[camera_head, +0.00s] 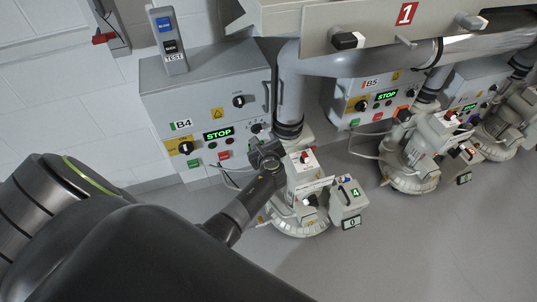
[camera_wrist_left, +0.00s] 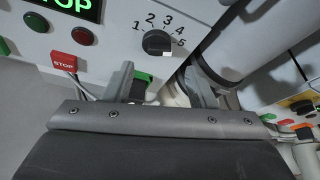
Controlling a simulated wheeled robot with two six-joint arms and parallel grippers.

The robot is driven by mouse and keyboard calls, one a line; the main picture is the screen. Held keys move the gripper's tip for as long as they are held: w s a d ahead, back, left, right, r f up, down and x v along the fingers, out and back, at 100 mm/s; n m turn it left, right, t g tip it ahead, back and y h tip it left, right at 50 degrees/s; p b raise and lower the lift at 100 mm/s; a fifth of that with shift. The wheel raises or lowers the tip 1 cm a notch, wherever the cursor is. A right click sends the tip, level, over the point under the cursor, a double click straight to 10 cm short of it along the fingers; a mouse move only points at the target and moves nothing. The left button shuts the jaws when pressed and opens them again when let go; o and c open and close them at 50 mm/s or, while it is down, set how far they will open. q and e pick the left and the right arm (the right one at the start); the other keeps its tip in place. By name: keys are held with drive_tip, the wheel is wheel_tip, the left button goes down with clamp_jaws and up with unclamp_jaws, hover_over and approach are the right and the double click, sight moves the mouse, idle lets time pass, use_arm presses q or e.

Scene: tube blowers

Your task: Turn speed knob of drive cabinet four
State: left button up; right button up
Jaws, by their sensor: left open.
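Drive cabinet four (camera_head: 165,98), marked B4, is a grey box on the wall. Its green STOP display (camera_head: 218,134) is lit. The black speed knob (camera_head: 257,128) is right of the display. In the left wrist view the knob (camera_wrist_left: 156,43) has a scale from 1 to 5, and its white mark lies at lower right, near the 5. My left gripper (camera_head: 266,154) is just below the knob in the head view. In the left wrist view its two fingers (camera_wrist_left: 161,78) are apart, with the knob above the gap between them. I see no contact with the knob.
A thick grey pipe (camera_head: 291,90) stands right beside the cabinet. A white blower (camera_head: 302,222) with a 4 label is below the gripper. A red STOP button (camera_wrist_left: 77,63) is left of the fingers. Cabinet B5 (camera_head: 343,104) is further right. Open floor lies at lower right.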

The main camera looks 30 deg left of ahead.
use_arm(q)
drive_tip(key=p+v, duration=0.1)
drive_tip(key=v, duration=1)
drive_tip(key=shift+s+d, duration=0.1)
